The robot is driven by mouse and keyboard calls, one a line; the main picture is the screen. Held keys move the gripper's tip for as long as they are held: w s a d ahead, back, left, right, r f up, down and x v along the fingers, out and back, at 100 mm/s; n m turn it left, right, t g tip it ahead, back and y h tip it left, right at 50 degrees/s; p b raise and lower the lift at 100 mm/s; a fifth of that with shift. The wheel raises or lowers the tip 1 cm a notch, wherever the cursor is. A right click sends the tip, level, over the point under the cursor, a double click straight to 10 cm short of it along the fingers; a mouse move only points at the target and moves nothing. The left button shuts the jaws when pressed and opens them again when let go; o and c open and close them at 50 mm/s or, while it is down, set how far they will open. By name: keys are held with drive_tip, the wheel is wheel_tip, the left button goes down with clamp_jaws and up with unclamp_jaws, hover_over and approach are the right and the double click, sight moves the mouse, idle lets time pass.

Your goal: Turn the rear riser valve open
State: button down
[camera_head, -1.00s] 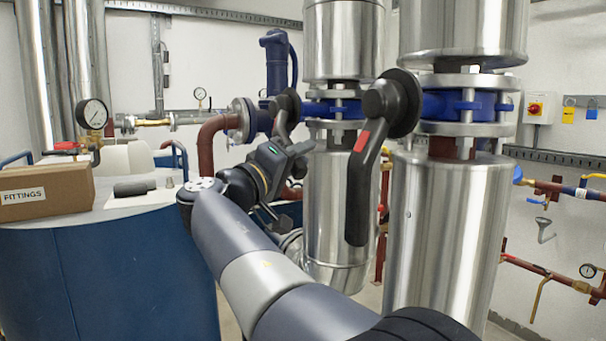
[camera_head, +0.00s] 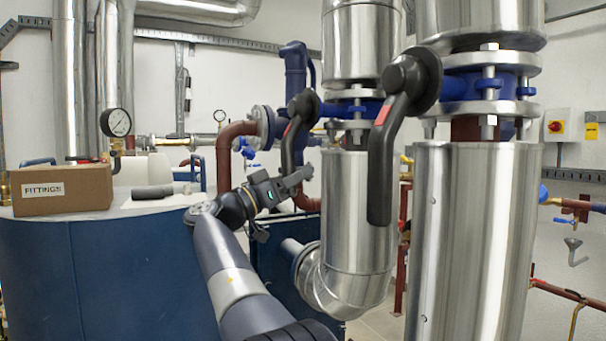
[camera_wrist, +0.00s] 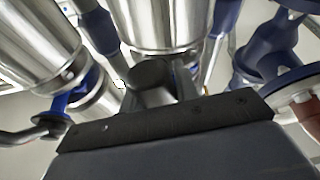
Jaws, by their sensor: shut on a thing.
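The rear riser valve is the farther of two blue valves, on the left riser. Its black lever (camera_head: 291,143) with a red mark hangs steeply down from a round black hub (camera_head: 304,104), tilting slightly left. My gripper (camera_head: 292,180) is at the lever's lower end and shut on it; the fingers hide that end. In the wrist view, my dark gripper body fills the bottom, and a dark rounded part, seemingly of the lever or hub (camera_wrist: 150,76), shows just beyond it.
The rear silver riser (camera_head: 358,215) stands behind my gripper. A FITTINGS box (camera_head: 62,190) sits on the blue tank (camera_head: 100,280) at left.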

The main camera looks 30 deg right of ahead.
drive_tip(key=w+m+g+p, duration=0.1)
drive_tip(key=w+m, duration=0.1)
drive_tip(key=shift+w+f+m, duration=0.1)
drive_tip(key=shift+w+m, duration=0.1)
drive_tip(key=shift+m, duration=0.2)
idle(0.3)
drive_tip(key=c, duration=1.1)
unclamp_jaws()
drive_tip(key=shift+w, duration=0.1)
drive_tip(key=v, duration=1.1)
drive_tip(key=shift+w, duration=0.1)
drive_tip(key=shift+d, duration=0.2)
